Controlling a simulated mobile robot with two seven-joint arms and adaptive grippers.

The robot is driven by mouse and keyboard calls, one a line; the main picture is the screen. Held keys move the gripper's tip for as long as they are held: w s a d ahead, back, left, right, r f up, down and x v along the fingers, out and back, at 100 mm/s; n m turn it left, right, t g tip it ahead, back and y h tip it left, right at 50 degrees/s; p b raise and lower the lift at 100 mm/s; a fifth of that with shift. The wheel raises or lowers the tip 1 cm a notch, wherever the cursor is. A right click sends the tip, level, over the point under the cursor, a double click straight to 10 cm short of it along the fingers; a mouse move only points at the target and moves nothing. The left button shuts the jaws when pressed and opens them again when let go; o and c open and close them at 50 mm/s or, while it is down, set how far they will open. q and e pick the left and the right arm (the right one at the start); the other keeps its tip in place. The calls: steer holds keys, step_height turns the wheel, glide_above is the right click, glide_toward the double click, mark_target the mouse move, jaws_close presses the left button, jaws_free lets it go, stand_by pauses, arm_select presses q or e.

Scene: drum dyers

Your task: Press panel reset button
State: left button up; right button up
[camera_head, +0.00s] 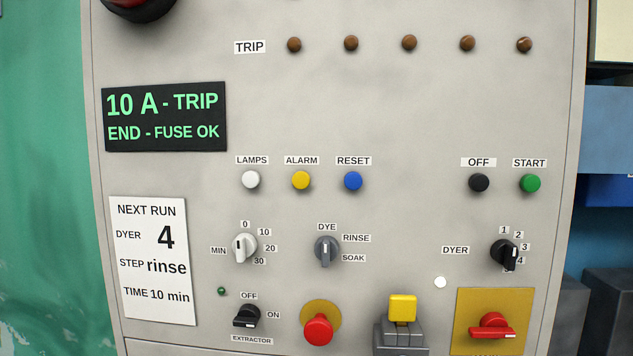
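The blue reset button (353,181) sits on the grey control panel (400,110), under a label reading RESET. It is the rightmost of a row of three, beside the yellow alarm button (301,180) and the white lamps button (251,180). A black display (165,117) to the upper left reads "10 A - TRIP" and "END - FUSE OK". Neither of my grippers is in view, and nothing covers the reset button.
A black off button (479,183) and green start button (530,183) are to the right. Below are the dye selector (326,250), a red mushroom button (319,330), a yellow-topped switch (403,308) and a red rotary handle (491,327). Brown trip lamps (409,43) line the top.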

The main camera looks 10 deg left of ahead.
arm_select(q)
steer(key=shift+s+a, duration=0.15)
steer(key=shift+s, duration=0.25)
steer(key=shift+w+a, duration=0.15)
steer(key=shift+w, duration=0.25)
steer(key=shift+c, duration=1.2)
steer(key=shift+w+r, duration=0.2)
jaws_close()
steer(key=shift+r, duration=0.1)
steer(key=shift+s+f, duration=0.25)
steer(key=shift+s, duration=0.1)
